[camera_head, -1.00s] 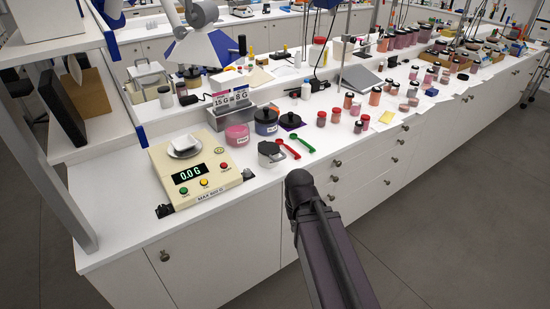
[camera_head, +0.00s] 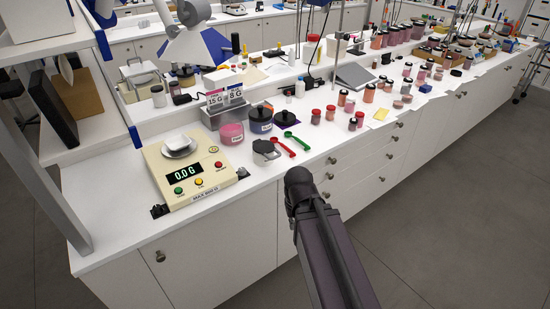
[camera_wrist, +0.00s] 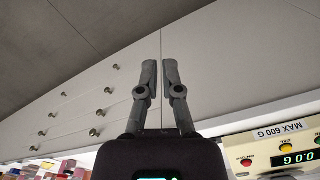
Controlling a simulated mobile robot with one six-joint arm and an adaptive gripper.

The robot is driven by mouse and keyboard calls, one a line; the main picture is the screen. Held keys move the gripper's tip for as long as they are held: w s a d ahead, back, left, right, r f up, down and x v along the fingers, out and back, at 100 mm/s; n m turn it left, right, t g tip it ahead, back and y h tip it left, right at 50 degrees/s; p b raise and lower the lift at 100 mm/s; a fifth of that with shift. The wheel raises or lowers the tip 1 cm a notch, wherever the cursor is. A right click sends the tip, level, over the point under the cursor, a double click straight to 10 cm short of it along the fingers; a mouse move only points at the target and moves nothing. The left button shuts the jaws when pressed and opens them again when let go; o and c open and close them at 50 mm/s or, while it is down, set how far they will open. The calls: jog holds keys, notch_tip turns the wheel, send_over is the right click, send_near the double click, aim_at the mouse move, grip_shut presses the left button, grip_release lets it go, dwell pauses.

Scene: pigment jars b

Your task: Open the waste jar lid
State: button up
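A small jar with a dark grey lid (camera_head: 266,148) stands near the counter's front edge, right of the scale. Its lid lies flat on it and looks shut. I take it for the waste jar, but no label is readable. My gripper (camera_wrist: 160,64) shows in the wrist view with its two fingers a narrow gap apart and nothing between them. It faces the white cabinet fronts (camera_wrist: 220,70), and the jar is not visible in that view. In the head view my arm rises in front of the counter, and the gripper cannot be made out.
A cream scale (camera_head: 208,192) reading 0.0 G stands left of the jar. Red and green spoons (camera_head: 294,140) lie to the right. Red-lidded jars (camera_head: 331,112) stand farther right. Floor in front is clear.

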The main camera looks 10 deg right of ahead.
jog(key=o, duration=0.3)
jog(key=shift+w+f, duration=0.1)
jog(key=shift+f, duration=0.05)
jog(key=shift+o, duration=0.6)
jog(key=shift+w+d+f+b, duration=0.1)
jog(key=shift+w+f+b, duration=0.1)
jog(key=shift+b, duration=0.1)
jog(key=n+t+b, duration=1.8)
jog(key=t+b, duration=0.2)
jog(key=b, duration=0.3)
send_near(275, 157)
jog(key=s+f, duration=0.1)
jog(key=s, duration=0.2)
jog(key=shift+s+d+y, duration=0.15)
jog(key=shift+d+y, duration=0.25)
jog(key=shift+y, duration=0.1)
jog(key=shift+w, duration=0.2)
jog(key=w, duration=0.4)
jog(key=w+r+p, duration=0.1)
jog(key=w, duration=0.4)
jog(key=w+r+p, duration=0.1)
jog(key=w, duration=0.3)
jog(key=shift+w+a, duration=0.15)
jog(key=shift+a, duration=0.15)
